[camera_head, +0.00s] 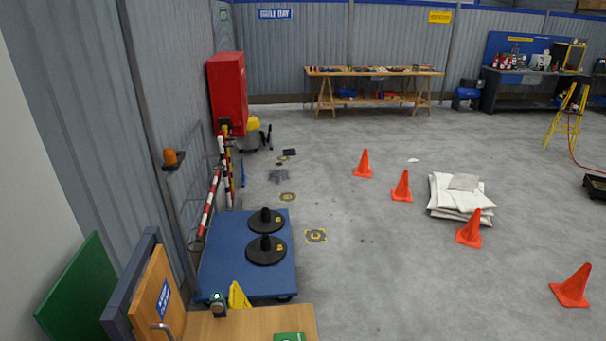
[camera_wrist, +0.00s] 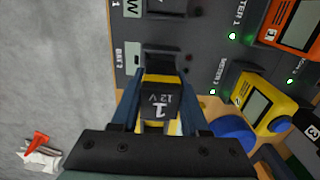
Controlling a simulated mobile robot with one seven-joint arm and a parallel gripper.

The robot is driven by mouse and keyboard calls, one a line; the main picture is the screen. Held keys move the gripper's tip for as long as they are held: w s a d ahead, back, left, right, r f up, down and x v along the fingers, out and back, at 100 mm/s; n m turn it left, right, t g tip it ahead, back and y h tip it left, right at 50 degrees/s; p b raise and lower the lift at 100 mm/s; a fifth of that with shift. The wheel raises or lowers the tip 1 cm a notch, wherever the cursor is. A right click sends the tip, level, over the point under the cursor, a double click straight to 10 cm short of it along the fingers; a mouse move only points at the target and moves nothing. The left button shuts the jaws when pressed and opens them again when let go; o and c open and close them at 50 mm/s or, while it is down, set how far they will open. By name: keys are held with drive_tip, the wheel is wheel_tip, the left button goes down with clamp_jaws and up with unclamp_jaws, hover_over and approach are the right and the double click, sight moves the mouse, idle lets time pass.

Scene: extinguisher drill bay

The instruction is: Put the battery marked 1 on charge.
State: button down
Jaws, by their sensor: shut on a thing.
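The battery marked 1 (camera_wrist: 158,102) is black and yellow and also reads "12 V". My gripper (camera_wrist: 160,86) is shut on it, with one dark blue finger on each side. In the wrist view its far end is close to the dark grey charging panel (camera_wrist: 195,42), by a dark bay (camera_wrist: 166,61) beside the label "BAY 2" (camera_wrist: 122,60). I cannot tell whether the battery touches the bay. My gripper and the battery do not show in the head view.
An orange meter (camera_wrist: 292,24) and a yellow meter (camera_wrist: 250,103) sit right of the bays, near several green lights. A blue round thing (camera_wrist: 233,132) is below. In the head view, a blue trolley (camera_head: 225,265) and wooden bench top (camera_head: 250,322) are near; orange cones (camera_head: 402,187) stand on open floor.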

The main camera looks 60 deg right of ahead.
drive_tip(key=shift+r+p, duration=1.35)
drive_tip(key=shift+r, duration=0.15)
